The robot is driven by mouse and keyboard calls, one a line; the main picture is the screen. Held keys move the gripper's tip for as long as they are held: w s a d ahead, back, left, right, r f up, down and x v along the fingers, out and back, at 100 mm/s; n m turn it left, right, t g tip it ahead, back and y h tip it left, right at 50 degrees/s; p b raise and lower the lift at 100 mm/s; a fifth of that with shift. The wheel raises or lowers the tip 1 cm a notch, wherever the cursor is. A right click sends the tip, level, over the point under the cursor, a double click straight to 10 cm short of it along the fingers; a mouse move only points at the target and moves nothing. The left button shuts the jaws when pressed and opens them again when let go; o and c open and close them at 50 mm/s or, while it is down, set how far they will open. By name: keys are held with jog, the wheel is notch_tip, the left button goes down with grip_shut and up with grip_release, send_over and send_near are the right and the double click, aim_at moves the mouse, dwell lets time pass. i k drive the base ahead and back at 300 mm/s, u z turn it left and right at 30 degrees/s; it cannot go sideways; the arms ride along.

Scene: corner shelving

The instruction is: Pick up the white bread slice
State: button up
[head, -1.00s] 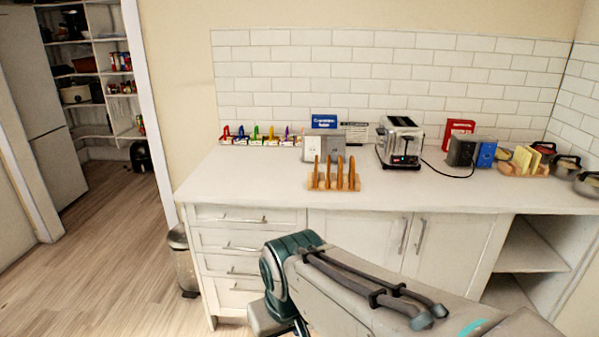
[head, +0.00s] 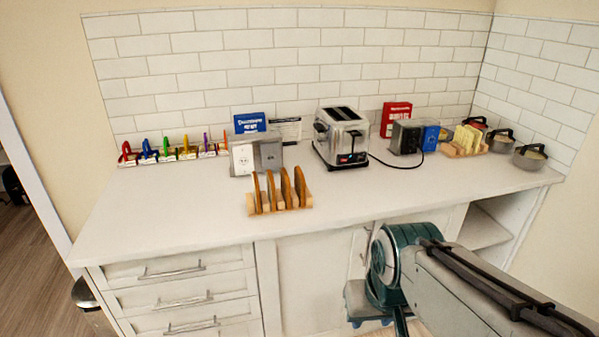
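A wooden rack (head: 280,209) stands near the middle of the counter with several upright brown slices (head: 286,187) in it. A second small wooden rack (head: 455,153) at the far right of the counter holds upright pale yellow slices (head: 466,138). I cannot tell for sure which of these is the white bread slice; the pale ones are the lightest. My arm shows at the lower right, in front of the counter, apart from both racks.
A silver toaster (head: 342,137) stands at the back, its cord running right to a dark box (head: 406,137). Lidded pots (head: 529,157) stand at the right end. Coloured items (head: 165,150) line the back left. The counter (head: 170,207) is clear at the front and left.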

aim_at(256, 182)
jog(key=z, duration=0.2)
jog(key=i, duration=0.7)
jog(key=u, duration=0.55)
jog(key=i, duration=0.65)
jog(key=u, duration=0.6)
